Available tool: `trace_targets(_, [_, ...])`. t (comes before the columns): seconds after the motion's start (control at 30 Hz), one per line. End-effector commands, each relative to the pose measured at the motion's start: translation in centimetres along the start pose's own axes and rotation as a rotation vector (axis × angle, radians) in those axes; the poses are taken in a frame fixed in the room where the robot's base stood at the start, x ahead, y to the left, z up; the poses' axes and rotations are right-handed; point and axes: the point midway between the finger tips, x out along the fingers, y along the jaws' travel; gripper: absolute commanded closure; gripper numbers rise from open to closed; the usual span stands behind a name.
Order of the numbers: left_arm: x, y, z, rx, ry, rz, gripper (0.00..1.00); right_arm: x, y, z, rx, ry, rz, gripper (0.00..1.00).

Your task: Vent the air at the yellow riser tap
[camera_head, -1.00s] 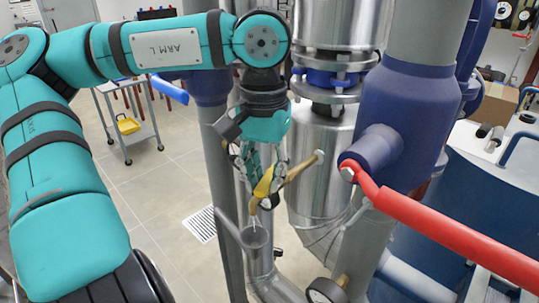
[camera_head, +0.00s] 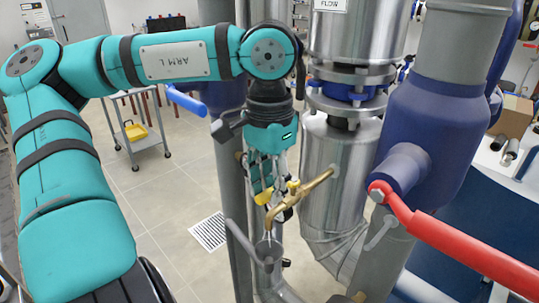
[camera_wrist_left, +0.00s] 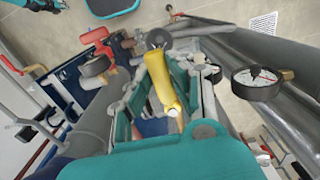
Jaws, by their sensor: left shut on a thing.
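The riser tap (camera_head: 318,187) is a brass pipe and body standing out from the silver vertical vessel, with a yellow lever (camera_head: 264,197). Its spout points down over a small grey funnel cup (camera_head: 268,250). My left gripper (camera_head: 270,185) reaches down from above and is shut on the yellow lever, its fingers partly hiding it. In the left wrist view the yellow lever (camera_wrist_left: 160,80) lies between the teal finger links. A thin line shows below the spout; I cannot tell whether it is liquid.
A long red lever (camera_head: 460,245) on a blue-covered pipe (camera_head: 430,125) juts out at the right. A blue-handled lever (camera_head: 186,100) is behind my left arm. A pressure gauge (camera_wrist_left: 257,83) shows in the left wrist view. A trolley (camera_head: 140,145) stands on open floor at the left.

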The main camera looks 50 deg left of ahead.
Motion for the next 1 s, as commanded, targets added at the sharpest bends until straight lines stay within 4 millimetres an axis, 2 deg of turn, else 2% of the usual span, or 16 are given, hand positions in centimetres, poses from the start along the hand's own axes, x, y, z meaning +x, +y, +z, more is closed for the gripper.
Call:
trace_targets(0.2, [0.0, 0.0, 0.0, 0.003, 0.0, -0.001, 1.0, 0.0, 0.2, 0.1, -0.001, -0.001, 0.003, 1.0])
trace_targets(0.23, [0.0, 0.0, 0.0, 0.003, 0.0, -0.001, 0.78, 0.0, 0.2, 0.1, -0.001, -0.001, 0.003, 1.0])
trace_targets(0.4, [0.0, 0.0, 0.0, 0.002, 0.0, -0.001, 0.57, 0.0, 0.2, 0.1, 0.0, -0.001, 0.003, 1.0])
trace_targets(0.67, [-0.1, 0.0, 0.0, 0.001, 0.0, -0.001, 0.57, 0.0, 0.1, 0.1, 0.0, -0.002, 0.002, 1.0])
trace_targets(0.77, [-0.7, -0.1, -0.1, -0.001, 0.002, -0.003, 0.57, 0.0, 0.1, 0.1, 0.0, -0.002, 0.001, 1.0])
trace_targets(0.87, [-2.2, -0.1, -0.1, -0.002, 0.004, -0.003, 0.57, 0.0, 0.1, 0.1, 0.0, -0.001, 0.001, 1.0])
trace_targets(1.0, [-5.2, -0.1, -0.1, -0.003, 0.005, -0.004, 0.57, 0.0, 0.0, 0.1, 0.0, -0.001, 0.0, 1.0])
